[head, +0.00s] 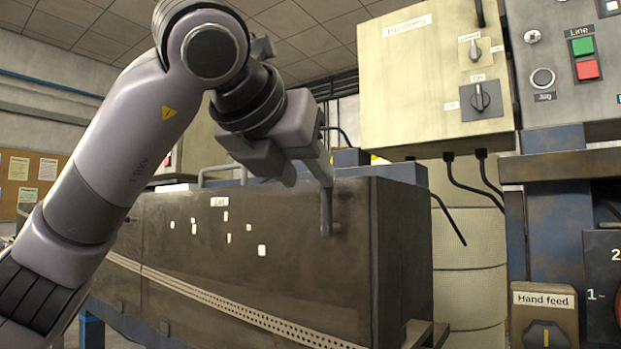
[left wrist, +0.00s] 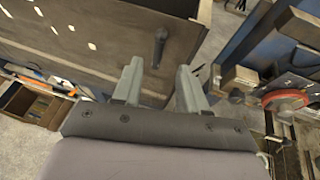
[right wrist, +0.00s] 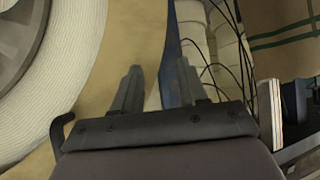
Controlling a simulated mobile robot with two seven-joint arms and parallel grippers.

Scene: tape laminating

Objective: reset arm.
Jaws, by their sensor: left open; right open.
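My left gripper (head: 304,174) is open in front of the upper right part of a dark machine housing (head: 300,270). A grey lever handle (head: 326,215) on the housing hangs down just beside the fingers. In the left wrist view the open left fingers (left wrist: 160,82) point at the housing, and the handle (left wrist: 160,45) shows beyond and between their tips. Nothing is held. My right gripper shows only in the right wrist view, with its fingers (right wrist: 159,88) apart and empty. A tan surface lies beyond them.
A beige electrical cabinet (head: 425,90) with knobs hangs at upper right, with black cables below. A control panel with green and red buttons (head: 583,57) stands further right, above a "Hand feed" box (head: 544,312). A large white roll (right wrist: 75,70) is left of the right gripper.

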